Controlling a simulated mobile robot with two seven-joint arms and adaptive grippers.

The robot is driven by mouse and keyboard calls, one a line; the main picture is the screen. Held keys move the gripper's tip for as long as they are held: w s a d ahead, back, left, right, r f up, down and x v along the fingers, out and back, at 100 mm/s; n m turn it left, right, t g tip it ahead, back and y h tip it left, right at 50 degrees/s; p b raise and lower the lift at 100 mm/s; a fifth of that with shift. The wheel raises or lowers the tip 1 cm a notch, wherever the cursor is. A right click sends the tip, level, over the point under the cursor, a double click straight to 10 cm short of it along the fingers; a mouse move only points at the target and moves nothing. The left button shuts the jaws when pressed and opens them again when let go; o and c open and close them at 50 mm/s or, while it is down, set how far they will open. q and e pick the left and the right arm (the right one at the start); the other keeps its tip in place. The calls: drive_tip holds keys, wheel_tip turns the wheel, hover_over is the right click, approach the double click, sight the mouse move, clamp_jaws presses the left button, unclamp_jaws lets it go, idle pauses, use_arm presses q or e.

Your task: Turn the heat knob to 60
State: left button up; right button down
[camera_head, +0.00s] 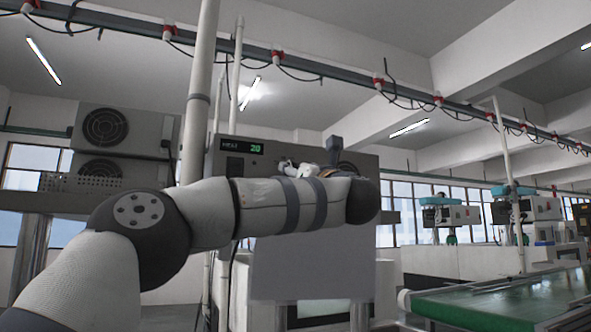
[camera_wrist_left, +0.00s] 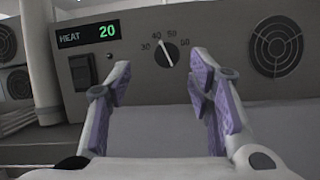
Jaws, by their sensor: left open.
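The heat knob (camera_wrist_left: 167,54) is a round dark dial with a white pointer line on the grey front panel (camera_wrist_left: 230,75). Its line is tilted slightly left of vertical, with its upper end near the 40 mark. Printed numbers run around its top; the rightmost ones are too small to read surely. The green HEAT display (camera_wrist_left: 107,32) reads 20, and it also reads 20 in the head view (camera_head: 255,148). My left gripper (camera_wrist_left: 161,72) is open and empty, its purple-padded fingers spread below and to either side of the knob, apart from it. In the head view my arm hides the knob.
A black switch (camera_wrist_left: 82,72) sits left of the knob, and a round vent grille (camera_wrist_left: 275,46) sits to its right. A vertical pipe (camera_head: 197,110) stands left of the panel. A green conveyor (camera_head: 500,302) lies at the lower right.

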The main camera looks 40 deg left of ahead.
use_arm(q)
drive_tip(key=x, duration=0.5)
drive_tip(key=shift+w+f, duration=0.2)
drive_tip(key=shift+w, duration=0.25)
drive_tip(key=shift+w+a+r, duration=0.1)
drive_tip(key=shift+a+r, duration=0.1)
drive_tip(key=shift+a, duration=0.15)
drive_tip(key=shift+w, duration=0.2)
clamp_jaws()
